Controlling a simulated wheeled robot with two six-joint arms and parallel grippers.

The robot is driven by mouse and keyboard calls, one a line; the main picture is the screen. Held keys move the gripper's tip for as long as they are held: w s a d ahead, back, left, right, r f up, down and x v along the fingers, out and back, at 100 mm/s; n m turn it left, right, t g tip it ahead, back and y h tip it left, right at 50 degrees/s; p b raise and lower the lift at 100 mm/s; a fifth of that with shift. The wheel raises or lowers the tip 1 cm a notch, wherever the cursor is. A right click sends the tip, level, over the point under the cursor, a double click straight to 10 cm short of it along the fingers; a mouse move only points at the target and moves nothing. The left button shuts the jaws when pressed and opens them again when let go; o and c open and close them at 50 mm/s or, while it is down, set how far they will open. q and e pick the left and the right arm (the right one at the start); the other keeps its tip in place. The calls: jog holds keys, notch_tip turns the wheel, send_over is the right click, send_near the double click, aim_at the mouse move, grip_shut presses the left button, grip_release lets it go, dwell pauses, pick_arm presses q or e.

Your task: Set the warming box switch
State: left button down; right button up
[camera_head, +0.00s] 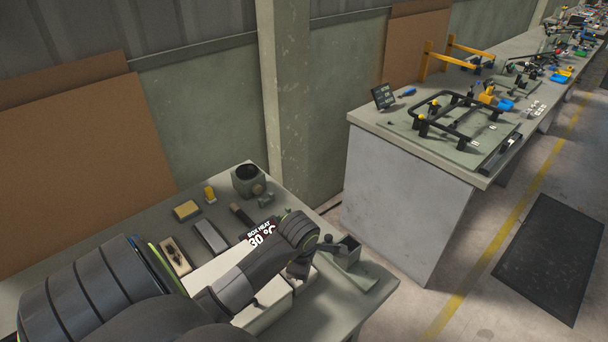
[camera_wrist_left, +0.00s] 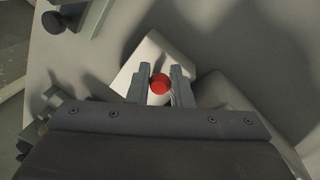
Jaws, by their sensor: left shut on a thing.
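The cream warming box (camera_head: 262,314) is on the near bench in the head view, largely covered by my left arm. A dark display reading "BOX HEAT 30 °C" (camera_head: 262,234) shows just behind the arm. In the left wrist view, a red round switch knob (camera_wrist_left: 160,84) sits at a small white housing (camera_wrist_left: 150,50). My left gripper (camera_wrist_left: 161,88) has its two fingers on either side of the knob, shut on it. In the head view this gripper points down at the box's right end, and the knob is hidden. My right gripper is not in view.
A second bench (camera_head: 408,152) with a black frame stands beyond a gap.

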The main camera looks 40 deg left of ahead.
pick_arm(q)
jog(key=shift+a, duration=0.15)
jog(key=shift+a+h+b, duration=0.5)
jog(key=shift+h+b, duration=0.25)
jog(key=shift+h, duration=0.25)
jog(key=shift+a+h+b, duration=0.35)
jog(key=shift+h+b, duration=0.35)
jog(key=a+h+b, duration=0.1)
jog(key=h+b, duration=0.1)
jog(key=b, duration=0.1)
jog(key=a+h+b, duration=0.1)
jog(key=h+b, duration=0.1)
jog(key=b, duration=0.2)
jog(key=a+h+b, duration=0.1)
jog(key=h+b, duration=0.2)
jog(key=b, duration=0.1)
jog(key=shift+w+f+n+g, duration=0.2)
jog(key=shift+f+n+g, duration=0.1)
jog(key=shift+f+n, duration=0.1)
jog(key=shift+a+r+h+b, duration=0.2)
jog(key=shift+h+b, duration=0.4)
jog(key=shift+b, duration=0.3)
jog(key=c, duration=1.3)
grip_release()
